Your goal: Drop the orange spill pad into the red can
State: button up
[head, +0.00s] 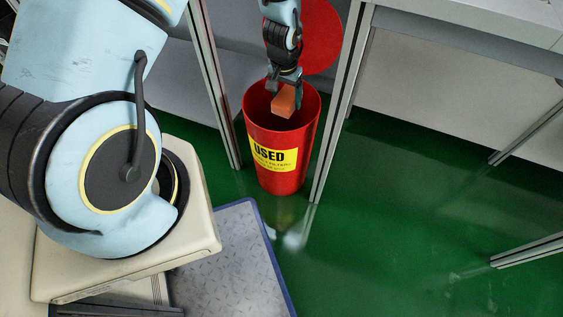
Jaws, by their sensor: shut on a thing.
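The red can (282,181) stands upright on the green floor, with a yellow label reading "USED". A round red lid stands raised behind its mouth. My gripper (285,86) points down over the mouth of the can and is shut on the orange spill pad (284,102). In the picture the pad lies within the outline of the can's opening; its exact height against the rim is hard to tell. The bottom inside the can is hidden.
Metal frame posts (340,100) stand close on both sides of the can. A bench (480,30) is at the upper right. A grey plate with a blue edge (255,225) lies in front. Green floor (410,230) is clear to the right.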

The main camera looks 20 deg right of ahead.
jog(key=o, duration=1.2)
notch_tip(320, 180, up, 11)
jog(key=a+p, duration=0.1)
jog(key=shift+s, duration=0.4)
jog(key=shift+f, duration=0.15)
